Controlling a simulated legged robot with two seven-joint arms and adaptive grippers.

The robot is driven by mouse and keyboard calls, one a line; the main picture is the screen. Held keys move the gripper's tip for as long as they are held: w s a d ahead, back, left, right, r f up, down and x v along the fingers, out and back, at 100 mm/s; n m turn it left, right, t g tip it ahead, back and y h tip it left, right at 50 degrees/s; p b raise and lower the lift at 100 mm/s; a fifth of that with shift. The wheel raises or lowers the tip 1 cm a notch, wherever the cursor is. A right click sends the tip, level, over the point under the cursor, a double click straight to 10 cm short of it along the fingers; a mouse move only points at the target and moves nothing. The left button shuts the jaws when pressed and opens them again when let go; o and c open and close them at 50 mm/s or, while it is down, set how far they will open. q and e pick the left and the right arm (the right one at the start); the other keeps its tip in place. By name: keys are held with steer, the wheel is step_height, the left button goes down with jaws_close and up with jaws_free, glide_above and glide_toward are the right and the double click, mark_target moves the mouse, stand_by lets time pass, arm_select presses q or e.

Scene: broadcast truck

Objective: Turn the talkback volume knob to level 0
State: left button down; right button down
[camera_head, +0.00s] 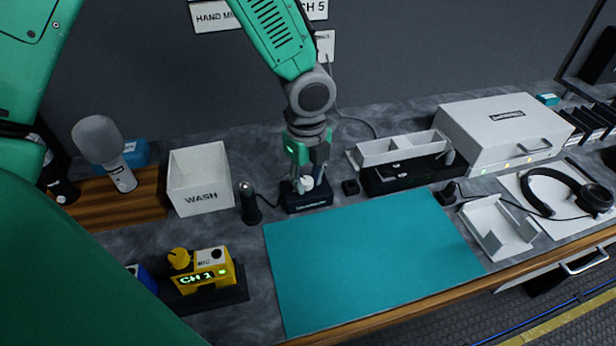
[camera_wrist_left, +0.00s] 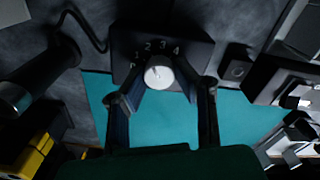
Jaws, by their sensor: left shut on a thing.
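The talkback box (camera_head: 307,202) is a small dark box on the counter, behind the teal mat. Its white round volume knob (camera_wrist_left: 159,73) shows in the left wrist view, with the numbers 1, 2, 3 and 4 on the panel around it and another mark left of it, hard to read. A small mark shows on the knob, but I cannot tell exactly which level it points to. My left gripper (camera_head: 304,184) points down over the box and is shut on the knob, one finger on each side. My right gripper is not in view.
The teal mat (camera_head: 370,258) is bare. A dark upright cylinder (camera_head: 250,204) and the white WASH bin (camera_head: 199,181) stand left of the box. A black unit with a white tray (camera_head: 402,150) is to the right. A yellow pack (camera_head: 207,272) sits at front left.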

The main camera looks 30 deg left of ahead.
arm_select(q)
steer(key=n+p, duration=0.2)
steer(key=shift+w+a+r+n, duration=0.1)
steer(key=shift+w+r+n, duration=0.1)
steer(key=shift+r+n, duration=0.1)
steer(key=n+p, duration=0.2)
steer(key=shift+f+n, duration=0.1)
steer(key=shift+n, duration=0.3)
steer(key=n+p, duration=0.2)
steer(key=n, duration=0.1)
steer(key=shift+a, duration=0.1)
steer(key=shift+f+n+p, duration=0.15)
steer(key=shift+n+p, duration=0.45)
steer(key=shift+n, duration=0.8)
steer(key=shift+s, duration=0.1)
steer(key=c, duration=1.3)
jaws_free()
steer(key=shift+a+f, duration=0.1)
steer(key=shift+a, duration=0.05)
